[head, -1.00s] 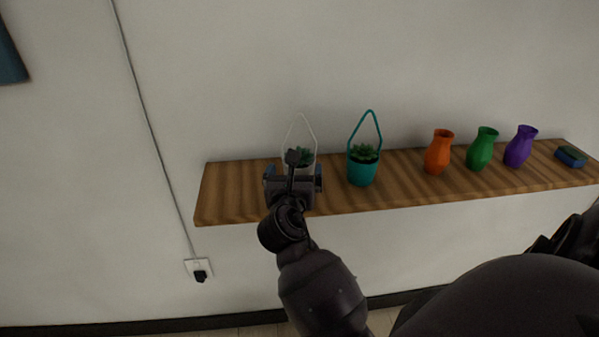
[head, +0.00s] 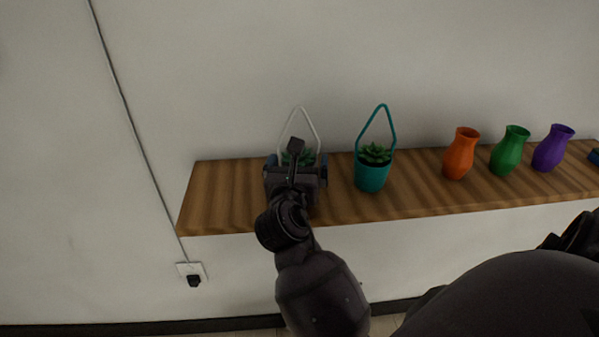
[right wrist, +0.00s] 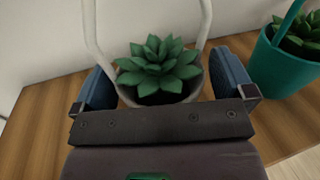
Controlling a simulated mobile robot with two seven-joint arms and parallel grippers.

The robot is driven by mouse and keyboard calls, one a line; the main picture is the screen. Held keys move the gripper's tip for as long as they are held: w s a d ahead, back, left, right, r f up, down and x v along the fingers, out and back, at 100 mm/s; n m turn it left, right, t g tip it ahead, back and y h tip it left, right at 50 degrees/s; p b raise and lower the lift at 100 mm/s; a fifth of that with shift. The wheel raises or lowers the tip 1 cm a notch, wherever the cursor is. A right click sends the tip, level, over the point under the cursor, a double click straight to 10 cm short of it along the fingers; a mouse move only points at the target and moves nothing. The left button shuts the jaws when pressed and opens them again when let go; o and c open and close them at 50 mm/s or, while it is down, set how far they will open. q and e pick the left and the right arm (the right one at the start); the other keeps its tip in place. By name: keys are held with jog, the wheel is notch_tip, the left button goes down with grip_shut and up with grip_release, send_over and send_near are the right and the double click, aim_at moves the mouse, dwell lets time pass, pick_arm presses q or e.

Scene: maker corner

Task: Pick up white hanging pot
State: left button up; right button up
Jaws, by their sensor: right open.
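The white hanging pot stands on the wooden shelf; its white handle (head: 313,128) rises above my right gripper in the head view. The gripper hides most of the pot's body there. In the right wrist view the pot (right wrist: 196,88) holds a green succulent (right wrist: 160,65) and sits between the two blue fingers. My right gripper (head: 296,165) is open, with one finger on each side of the pot; I see small gaps beside it and cannot tell of any contact. My left gripper does not show clearly in the head view.
A teal hanging pot (head: 371,177) stands to the right, near the right finger in the wrist view (right wrist: 278,68). Orange (head: 460,155), green (head: 509,152) and purple (head: 553,149) vases stand farther right on the shelf (head: 225,195). The shelf's left end is clear. The wall is close behind.

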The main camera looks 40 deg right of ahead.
jog(key=shift+w+d, duration=0.15)
jog(key=shift+r, duration=0.1)
jog(key=c, duration=1)
jog(key=shift+o, duration=0.2)
